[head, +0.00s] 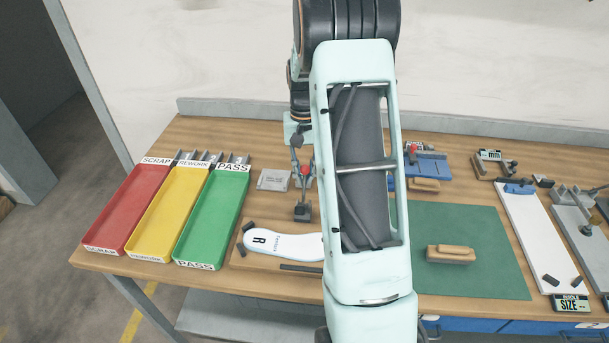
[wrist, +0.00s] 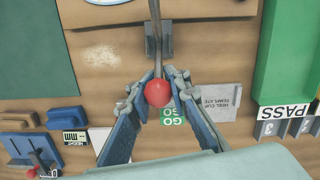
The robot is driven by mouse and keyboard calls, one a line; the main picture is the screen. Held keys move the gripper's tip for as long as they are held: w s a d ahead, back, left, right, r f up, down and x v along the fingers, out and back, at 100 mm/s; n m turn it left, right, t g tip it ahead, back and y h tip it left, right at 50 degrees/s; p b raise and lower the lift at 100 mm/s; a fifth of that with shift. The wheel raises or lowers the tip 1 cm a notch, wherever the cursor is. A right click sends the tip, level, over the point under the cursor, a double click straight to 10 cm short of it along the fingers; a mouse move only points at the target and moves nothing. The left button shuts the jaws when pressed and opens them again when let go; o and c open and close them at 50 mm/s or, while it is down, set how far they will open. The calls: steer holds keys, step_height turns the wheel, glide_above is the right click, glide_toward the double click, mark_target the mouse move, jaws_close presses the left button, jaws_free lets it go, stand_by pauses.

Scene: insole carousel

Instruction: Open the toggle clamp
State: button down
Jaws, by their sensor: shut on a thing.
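The toggle clamp has a dark base (head: 302,212) on the wooden board of the bench. In the wrist view its grey lever (wrist: 154,25) runs to a red ball knob (wrist: 157,93). The knob also shows small in the head view (head: 305,170). My gripper (wrist: 159,76) is shut on the lever by the red knob, one blue-grey finger on each side; it also shows in the head view (head: 303,163). A white insole (head: 285,246) marked R lies in front of the clamp base. My arm hides the insole's right end. I cannot tell whether the clamp's pressing arm is raised.
Red (head: 133,210), yellow (head: 172,212) and green (head: 213,214) trays stand at left. A grey heel cup template (head: 273,180) lies behind the insole. A green mat (head: 490,235) with a wooden block (head: 450,254) lies at right. Another red-knobbed fixture (head: 428,165) stands behind it.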

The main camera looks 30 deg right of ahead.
steer(key=shift+s+f, duration=0.15)
steer(key=c, duration=1.8)
jaws_free()
steer(key=shift+d, duration=0.1)
steer(key=shift+o, duration=0.2)
steer(key=r, duration=0.8)
steer(key=w+r, duration=0.1)
steer(key=r, duration=0.3)
steer(key=shift+w+d, duration=0.1)
steer(key=shift+d, duration=0.05)
